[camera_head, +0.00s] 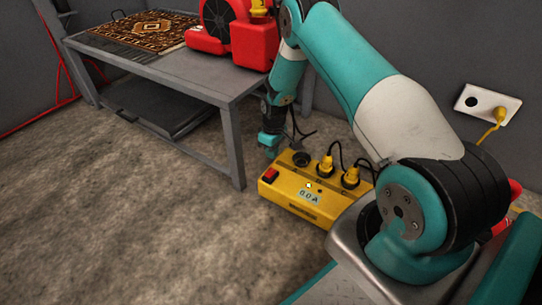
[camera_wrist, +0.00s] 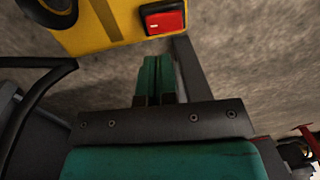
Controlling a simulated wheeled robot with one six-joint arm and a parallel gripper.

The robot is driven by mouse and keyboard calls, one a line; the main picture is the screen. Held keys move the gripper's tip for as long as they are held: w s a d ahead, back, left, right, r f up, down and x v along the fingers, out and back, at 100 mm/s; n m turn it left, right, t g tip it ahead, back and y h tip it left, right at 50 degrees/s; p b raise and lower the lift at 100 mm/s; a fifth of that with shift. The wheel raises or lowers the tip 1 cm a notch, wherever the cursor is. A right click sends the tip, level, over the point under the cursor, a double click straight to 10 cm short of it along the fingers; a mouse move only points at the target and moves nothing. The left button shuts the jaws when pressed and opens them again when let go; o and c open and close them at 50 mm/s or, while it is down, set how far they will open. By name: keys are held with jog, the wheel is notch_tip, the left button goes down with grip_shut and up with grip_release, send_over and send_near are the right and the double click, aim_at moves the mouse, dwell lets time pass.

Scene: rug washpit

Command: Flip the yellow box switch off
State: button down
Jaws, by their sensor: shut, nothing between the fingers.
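The yellow box (camera_head: 284,196) sits on the floor in the middle of the head view. It has a display that seems to read 0.0 A, and its near end fills the top of the wrist view (camera_wrist: 100,35). Its red rocker switch (camera_head: 270,175) is at the left end of the box in a black frame; in the wrist view the switch (camera_wrist: 164,20) shows a small white mark. I cannot tell which way it is tipped. My gripper (camera_head: 269,150) is shut and empty behind the switch end. In the wrist view its fingertips (camera_wrist: 157,60) stop just short of the switch.
Yellow plugs (camera_head: 326,167) with black cables stand in the box top. A grey metal table (camera_head: 200,75) holds a patterned rug (camera_head: 145,32) and a red machine (camera_head: 225,25). A wall socket (camera_head: 488,103) is at the right. The floor at left is clear.

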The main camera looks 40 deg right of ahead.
notch_tip(320, 180, up, 7)
jog(key=p, duration=0.3)
send_over(268, 174)
jog(key=w+d, duration=0.2)
jog(key=d, duration=0.2)
jog(key=shift+s+a+r, duration=0.2)
jog(key=shift+s, duration=0.05)
jog(key=shift+a+f+b, duration=0.1)
jog(key=shift+f+b, duration=0.05)
jog(key=shift+b, duration=0.25)
jog(key=b, duration=0.1)
jog(key=a+b, duration=0.1)
jog(key=b, duration=0.1)
jog(key=shift+s+r+y, duration=0.2)
jog(key=shift+s+y, duration=0.1)
jog(key=shift+a+f, duration=0.1)
jog(key=shift+f, duration=0.05)
jog(key=f+b, duration=0.3)
jog(key=f, duration=0.1)
jog(key=a+f+b, duration=0.1)
jog(key=f+b, duration=0.2)
jog(key=f, duration=0.2)
jog(key=f+b, duration=0.3)
jog(key=f, duration=0.1)
jog(key=shift+s+a+f+b, duration=0.3)
jog(key=shift+s+a+f, duration=0.05)
jog(key=shift+a, duration=0.05)
